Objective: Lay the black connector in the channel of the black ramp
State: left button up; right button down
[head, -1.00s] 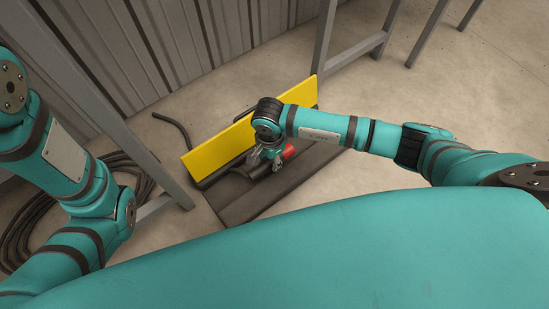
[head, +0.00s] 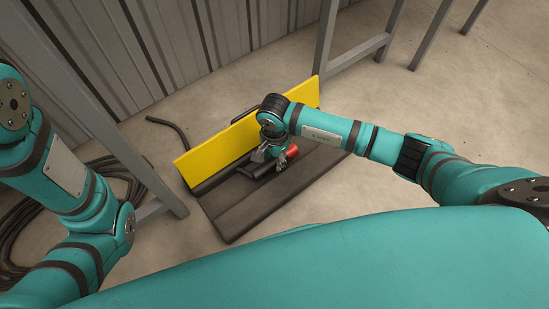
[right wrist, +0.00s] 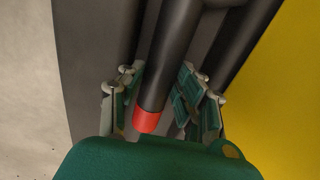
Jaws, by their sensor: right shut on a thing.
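The black connector (right wrist: 166,62) is a black cylinder with a red end, which also shows in the head view (head: 291,151). My right gripper (head: 271,155) is shut on it; in the right wrist view its fingers (right wrist: 158,88) stand on both sides of the cylinder, near the red end. The black ramp (head: 234,214) lies on the floor with its yellow lid (head: 215,155) standing up along the far side. The connector is over the ramp, roughly parallel to the lid. I cannot tell if it touches the channel. My left gripper is out of view.
A black tube (head: 214,181) lies along the foot of the lid. A loose black cable end (head: 170,127) lies behind the lid, and coiled cable (head: 20,228) lies at left. Grey metal frame legs (head: 323,45) stand beyond the ramp.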

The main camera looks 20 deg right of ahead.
jog(key=shift+f, duration=0.55)
jog(key=c, duration=1.2)
grip_release()
jog(key=shift+s, duration=0.1)
jog(key=shift+d, duration=0.1)
notch_tip(320, 180, up, 13)
jog(key=p, duration=0.7)
jog(key=shift+r+p, duration=0.15)
jog(key=shift+p, duration=0.25)
